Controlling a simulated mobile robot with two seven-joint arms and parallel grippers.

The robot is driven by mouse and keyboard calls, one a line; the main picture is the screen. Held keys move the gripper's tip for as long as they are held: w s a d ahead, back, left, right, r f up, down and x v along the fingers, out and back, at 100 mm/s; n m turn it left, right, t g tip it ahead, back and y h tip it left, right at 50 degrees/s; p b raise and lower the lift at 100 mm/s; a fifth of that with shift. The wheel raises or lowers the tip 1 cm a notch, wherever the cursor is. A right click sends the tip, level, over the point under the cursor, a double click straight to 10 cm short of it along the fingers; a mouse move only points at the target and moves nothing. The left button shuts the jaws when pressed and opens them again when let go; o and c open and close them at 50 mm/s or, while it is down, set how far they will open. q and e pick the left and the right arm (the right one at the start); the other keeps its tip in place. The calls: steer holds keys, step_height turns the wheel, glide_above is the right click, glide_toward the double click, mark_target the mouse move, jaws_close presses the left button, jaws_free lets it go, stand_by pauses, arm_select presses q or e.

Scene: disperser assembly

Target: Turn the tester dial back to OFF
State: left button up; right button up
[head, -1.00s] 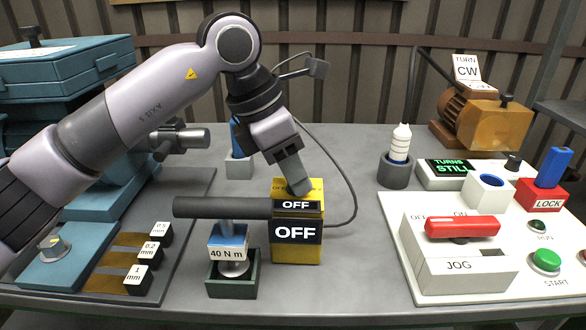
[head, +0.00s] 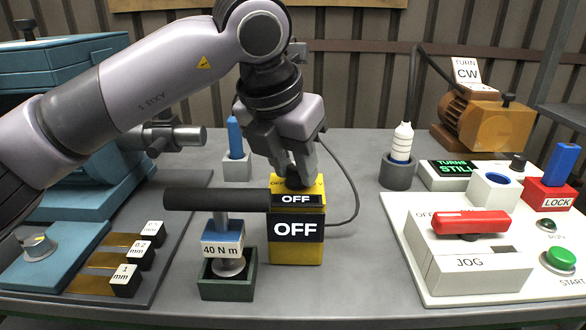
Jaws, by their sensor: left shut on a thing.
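The tester is a yellow box (head: 310,250) in the middle of the table, with two black labels on its front that both read OFF. My left gripper (head: 297,182) reaches down onto the tester's top from above. It is shut on the dark dial (head: 294,183) there, which is mostly hidden between and behind the fingers. The dial's own pointer position cannot be read; the top lettering is partly covered. A dark cable runs from behind the tester on its right. My right gripper does not show.
A torque tool with a black handle (head: 215,199) and a 40 N m label stands in a green holder (head: 228,283) just left of the tester. The white control panel (head: 420,285) with a red lever (head: 471,222) is at right. A blue device with gauge blocks (head: 126,279) is at left.

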arm_select(q)
steer(key=shift+n, duration=0.5)
steer(key=o, duration=1)
steer(key=shift+o, duration=0.2)
steer(key=shift+r, duration=0.1)
steer(key=v, duration=0.7)
